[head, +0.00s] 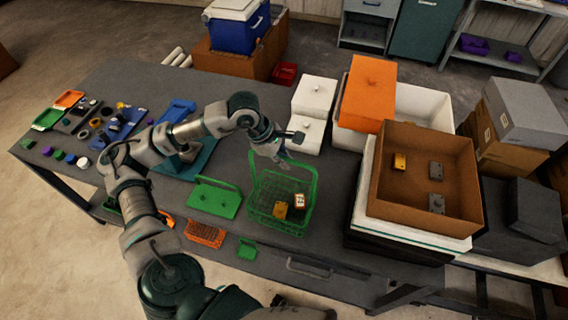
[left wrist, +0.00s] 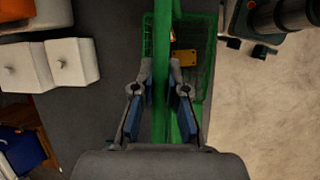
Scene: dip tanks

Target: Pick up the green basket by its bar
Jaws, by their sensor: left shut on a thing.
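The green basket (head: 310,205) is a wire basket with a tall handle bar, standing on the dark table in the head view. Inside lie a yellow block (head: 281,210) and a small white and red item (head: 299,201). My left gripper (head: 278,158) is at the top of the basket's handle. In the left wrist view the green bar (left wrist: 162,80) runs between the two fingers of the left gripper (left wrist: 162,105), which are shut on it. The basket's mesh (left wrist: 205,75) and the yellow block (left wrist: 184,57) show below.
A green lid-like tray with a handle (head: 214,198) and an orange rack (head: 205,234) are left of the basket. White tanks (head: 314,96) stand behind it. A large brown box (head: 420,215) on a white bin stands at the right.

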